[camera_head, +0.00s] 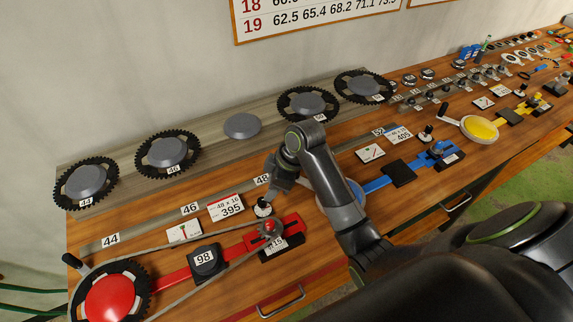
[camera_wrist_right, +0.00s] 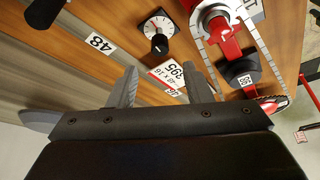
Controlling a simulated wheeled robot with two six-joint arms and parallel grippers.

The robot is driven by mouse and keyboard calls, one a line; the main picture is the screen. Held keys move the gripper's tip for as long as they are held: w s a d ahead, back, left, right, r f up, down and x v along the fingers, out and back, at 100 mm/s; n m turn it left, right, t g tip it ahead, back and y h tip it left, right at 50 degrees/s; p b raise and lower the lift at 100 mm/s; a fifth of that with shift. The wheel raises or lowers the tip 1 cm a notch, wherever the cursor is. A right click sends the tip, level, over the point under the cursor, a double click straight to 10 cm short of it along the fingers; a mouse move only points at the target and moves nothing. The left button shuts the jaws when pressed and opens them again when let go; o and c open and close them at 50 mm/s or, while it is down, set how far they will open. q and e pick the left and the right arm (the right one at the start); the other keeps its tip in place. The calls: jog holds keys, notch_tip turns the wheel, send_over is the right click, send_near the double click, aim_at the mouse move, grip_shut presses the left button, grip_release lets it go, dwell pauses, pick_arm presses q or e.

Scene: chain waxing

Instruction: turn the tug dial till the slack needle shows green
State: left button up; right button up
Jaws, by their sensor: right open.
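A small dial with a black knob on a white base (camera_head: 263,208) stands on the bench beside the 395 card, which I take as the tug dial. Its knob (camera_wrist_right: 159,45) also shows in the right wrist view, upright on a white plate, ahead of my fingertips. My right gripper (camera_head: 272,191) is open and empty, just behind and above the knob, apart from it. Its two fingers show in the wrist view (camera_wrist_right: 160,70). A white card with a thin mark (camera_head: 183,232), perhaps the slack gauge, lies left of the 395 card; its needle is too small to read. My left gripper is out of view.
A chain runs from the red chainring (camera_head: 115,300) to the red slide (camera_head: 284,228). A black block marked 98 (camera_head: 206,262) and the 395 card (camera_head: 226,207) lie close by. A blue station (camera_head: 376,184) stands to the right. Chainrings line the back rail (camera_head: 240,126).

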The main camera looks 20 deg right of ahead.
jog(key=p+v, duration=0.1)
jog(key=v, duration=0.9)
jog(key=shift+p, duration=0.35)
jog(key=shift+a, duration=0.1)
